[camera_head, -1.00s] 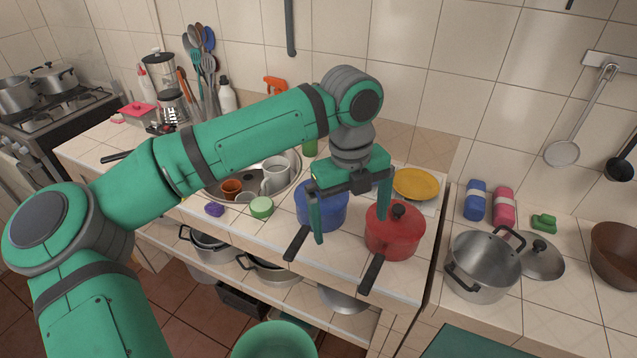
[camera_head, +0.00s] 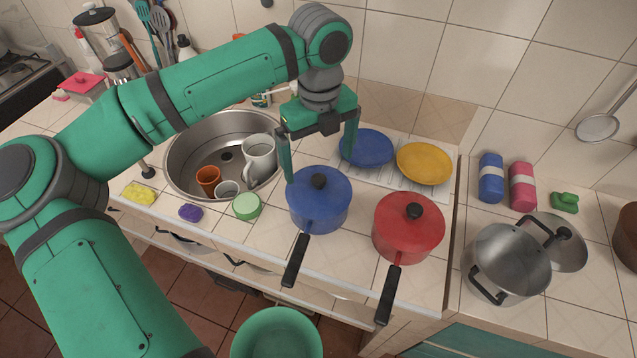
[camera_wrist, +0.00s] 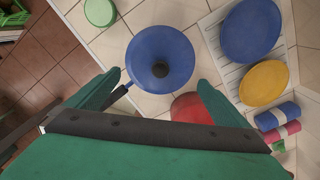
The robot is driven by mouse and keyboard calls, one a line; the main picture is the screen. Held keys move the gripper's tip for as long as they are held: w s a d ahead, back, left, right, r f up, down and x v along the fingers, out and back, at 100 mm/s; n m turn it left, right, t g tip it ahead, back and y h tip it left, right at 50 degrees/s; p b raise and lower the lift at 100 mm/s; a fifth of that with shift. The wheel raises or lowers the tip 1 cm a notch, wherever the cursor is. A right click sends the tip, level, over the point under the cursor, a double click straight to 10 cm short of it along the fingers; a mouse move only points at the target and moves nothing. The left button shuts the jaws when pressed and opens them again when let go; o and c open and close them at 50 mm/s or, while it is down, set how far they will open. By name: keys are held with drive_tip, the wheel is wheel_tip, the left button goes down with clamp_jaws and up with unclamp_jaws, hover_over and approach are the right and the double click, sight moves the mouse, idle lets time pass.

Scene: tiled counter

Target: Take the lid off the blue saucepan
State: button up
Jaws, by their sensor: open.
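The blue saucepan (camera_head: 318,214) stands on the tiled counter with its black handle towards the front edge. Its blue lid (camera_head: 330,188) is on it, with a round black knob (camera_head: 319,181) in the middle. In the wrist view the lid (camera_wrist: 148,45) and its knob (camera_wrist: 160,69) show from above, ahead of the fingers. My gripper (camera_head: 320,158) is open and empty, its fingers above and behind the saucepan. In the wrist view the fingers of my gripper (camera_wrist: 150,88) are wide apart, and the knob lies between their lines, beyond the tips.
A red saucepan (camera_head: 408,232) with a lid stands close on the right. Blue (camera_head: 367,148) and yellow (camera_head: 425,163) plates lie behind. The sink (camera_head: 180,165) with mugs is on the left, a green bowl (camera_head: 247,205) in between. A steel pot (camera_head: 508,266) stands far right.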

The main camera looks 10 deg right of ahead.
sight(319, 179)
drive_tip(key=shift+s+a+f, duration=0.1)
drive_tip(key=shift+s+f, duration=0.1)
drive_tip(key=shift+f, duration=0.85)
drive_tip(key=shift+w+f, duration=0.15)
drive_tip(key=shift+f, duration=1.1)
drive_tip(key=shift+w+f, duration=0.1)
drive_tip(key=shift+f, duration=1.15)
drive_tip(key=c, duration=1.7)
drive_tip(key=shift+f, duration=0.1)
drive_tip(key=shift+c, duration=0.6)
drive_tip(key=shift+s, duration=0.1)
